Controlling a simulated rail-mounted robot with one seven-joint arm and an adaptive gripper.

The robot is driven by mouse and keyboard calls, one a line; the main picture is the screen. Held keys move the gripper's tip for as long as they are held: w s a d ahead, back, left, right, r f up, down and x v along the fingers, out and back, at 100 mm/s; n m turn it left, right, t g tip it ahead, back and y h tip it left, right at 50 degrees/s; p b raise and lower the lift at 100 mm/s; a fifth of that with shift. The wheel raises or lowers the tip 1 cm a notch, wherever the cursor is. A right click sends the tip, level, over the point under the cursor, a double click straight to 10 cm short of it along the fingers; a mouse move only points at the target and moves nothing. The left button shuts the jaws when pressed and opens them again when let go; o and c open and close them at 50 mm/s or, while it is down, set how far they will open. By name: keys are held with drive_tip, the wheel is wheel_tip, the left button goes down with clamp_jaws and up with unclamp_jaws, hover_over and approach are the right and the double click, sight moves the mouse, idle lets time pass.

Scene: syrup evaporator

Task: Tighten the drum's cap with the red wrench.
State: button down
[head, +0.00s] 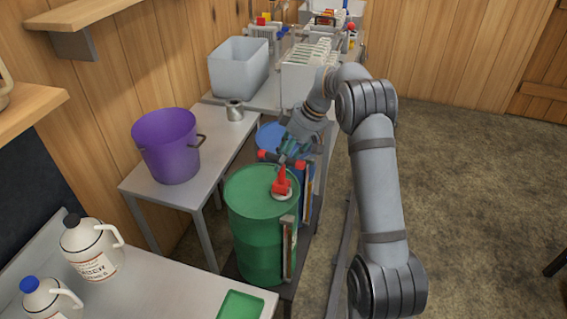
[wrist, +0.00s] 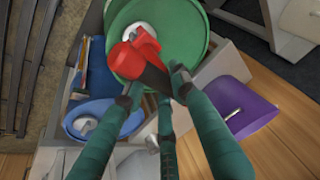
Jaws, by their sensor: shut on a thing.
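The green drum (head: 252,225) stands upright in the head view; its top also shows in the wrist view (wrist: 192,30). The red wrench (head: 281,181) stands over the pale cap (head: 287,196) on the drum's lid, its lower end at the cap. In the wrist view the red wrench (wrist: 125,60) has a dark bar running between my fingers, and it covers most of the cap (wrist: 150,30). My gripper (head: 285,157) is shut on the wrench's upper part above the drum. Its fingers also show in the wrist view (wrist: 157,90). The exact fit on the cap is hidden.
A blue drum (head: 270,137) stands right behind the green one. A purple pot (head: 167,147) sits on the table at left. Jugs (head: 90,248) and a green tray (head: 241,305) are on the front bench. Open floor (head: 460,190) lies at right.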

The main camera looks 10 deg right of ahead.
drive_tip(key=shift+m+t+b, duration=0.4)
drive_tip(key=shift+m+b, duration=0.7)
drive_tip(key=shift+b, duration=0.55)
drive_tip(key=shift+s+m+t+h+b, duration=0.1)
drive_tip(key=shift+m+t+h+b, duration=0.2)
drive_tip(key=shift+m+b, duration=0.55)
drive_tip(key=shift+r+n+p, duration=0.15)
drive_tip(key=shift+n+p, duration=0.2)
drive_tip(key=shift+p, duration=0.1)
drive_tip(key=shift+n, duration=0.3)
